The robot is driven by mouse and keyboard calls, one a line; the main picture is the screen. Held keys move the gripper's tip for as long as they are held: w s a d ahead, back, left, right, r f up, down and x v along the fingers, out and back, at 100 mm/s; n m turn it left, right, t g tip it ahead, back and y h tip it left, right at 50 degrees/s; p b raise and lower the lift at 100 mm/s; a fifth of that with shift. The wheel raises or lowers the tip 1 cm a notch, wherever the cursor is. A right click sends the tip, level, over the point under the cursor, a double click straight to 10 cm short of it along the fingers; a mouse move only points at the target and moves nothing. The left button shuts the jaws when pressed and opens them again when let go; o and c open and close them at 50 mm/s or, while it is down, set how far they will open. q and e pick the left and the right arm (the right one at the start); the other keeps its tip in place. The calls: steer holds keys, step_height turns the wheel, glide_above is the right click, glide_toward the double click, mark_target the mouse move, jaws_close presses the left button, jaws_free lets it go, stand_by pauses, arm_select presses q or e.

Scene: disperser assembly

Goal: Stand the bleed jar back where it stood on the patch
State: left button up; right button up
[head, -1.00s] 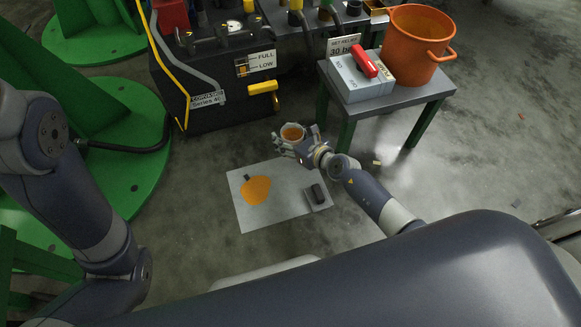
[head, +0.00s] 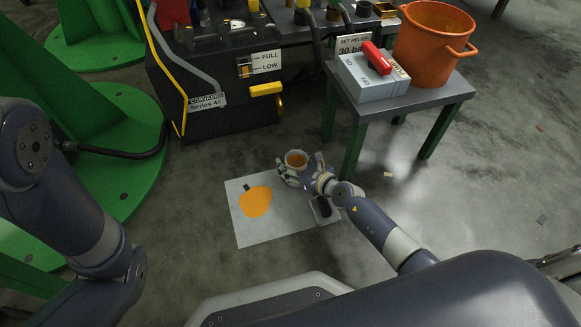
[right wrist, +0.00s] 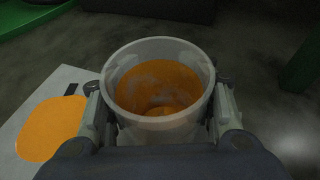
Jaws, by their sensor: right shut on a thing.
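The bleed jar (head: 296,160) is a clear, round cup with orange fluid in it. My right gripper (head: 296,174) is shut on it, with a finger on either side in the right wrist view (right wrist: 160,118). The jar looks roughly upright, by the far right corner of a white sheet (head: 280,226) on the floor. I cannot tell its height above the floor. An orange patch (head: 256,203) lies on the sheet, left of and nearer than the jar; it also shows in the right wrist view (right wrist: 48,130). My left gripper is out of view.
A small grey tray with a black block (head: 324,206) lies at the sheet's right edge, beside my right wrist. A green-legged table (head: 430,97) with an orange pot (head: 432,45) stands behind right. A black machine (head: 225,115) stands behind. Floor right is mostly clear.

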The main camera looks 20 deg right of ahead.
steer(key=shift+f, duration=0.1)
steer(key=o, duration=1.2)
steer(key=shift+o, duration=0.2)
